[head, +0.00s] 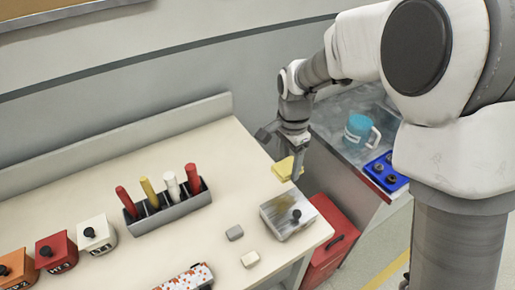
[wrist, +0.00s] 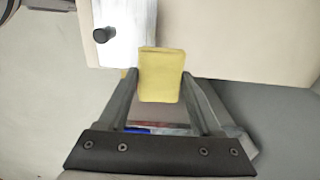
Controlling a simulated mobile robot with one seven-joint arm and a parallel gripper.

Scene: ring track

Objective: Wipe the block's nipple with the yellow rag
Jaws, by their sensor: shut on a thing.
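The yellow rag (head: 285,168) is held in my gripper (head: 293,162), above the right end of the bench. In the wrist view the rag (wrist: 160,75) sits between the two fingers of my gripper (wrist: 160,88), which are shut on it. The rag is apart from the nipple.
A rack (head: 168,207) holds red, yellow and white sticks. Labelled boxes (head: 97,233) line the left. A blue mug (head: 358,130) and blue tray (head: 386,172) stand on the side counter; a red bin (head: 330,245) is below.

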